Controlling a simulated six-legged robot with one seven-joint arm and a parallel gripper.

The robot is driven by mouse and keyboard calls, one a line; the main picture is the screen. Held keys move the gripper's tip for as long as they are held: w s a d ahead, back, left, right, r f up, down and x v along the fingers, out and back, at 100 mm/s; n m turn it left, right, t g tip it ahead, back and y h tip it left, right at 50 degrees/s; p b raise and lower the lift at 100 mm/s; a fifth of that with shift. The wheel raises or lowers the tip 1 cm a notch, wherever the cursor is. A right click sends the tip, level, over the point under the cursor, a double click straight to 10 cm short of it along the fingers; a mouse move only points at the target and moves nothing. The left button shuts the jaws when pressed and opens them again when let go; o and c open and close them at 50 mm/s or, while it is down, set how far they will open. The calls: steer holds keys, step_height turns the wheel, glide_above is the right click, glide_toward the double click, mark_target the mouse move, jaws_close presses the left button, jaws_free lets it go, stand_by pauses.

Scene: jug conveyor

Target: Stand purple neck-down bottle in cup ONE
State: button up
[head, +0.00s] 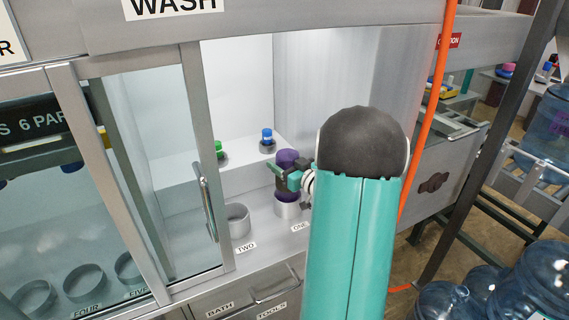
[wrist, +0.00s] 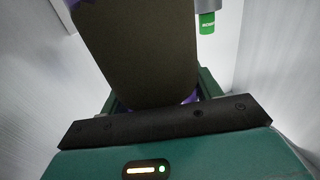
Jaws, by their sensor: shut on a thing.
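The purple bottle (head: 288,157) is upright in the wash bay, with a dark band around its middle. My gripper (head: 284,180) is shut on it from the right side, partly hidden by my arm. Its lower end meets the rim of cup ONE (head: 287,210), a short grey ring above the ONE label. I cannot tell whether it rests on the cup's floor, and its neck is hidden. In the wrist view the bottle's dark band (wrist: 140,50) fills the middle, with purple edges showing beside the fingers (wrist: 155,100).
Cup TWO (head: 237,219) stands empty to the left. Behind, a raised ledge (head: 195,167) holds a green-capped item (head: 219,149) and a blue-capped item (head: 267,136). A glass door (head: 155,170) with a handle bounds the bay's left. An orange hose (head: 428,110) hangs at the right.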

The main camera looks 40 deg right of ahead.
steer(key=shift+f, duration=0.2)
steer(key=o, duration=1.2)
steer(key=shift+o, duration=0.2)
steer(key=shift+r, duration=0.1)
steer(key=shift+s, duration=0.25)
steer(key=s+a, duration=0.1)
steer(key=s, duration=1)
steer(key=shift+s, duration=0.25)
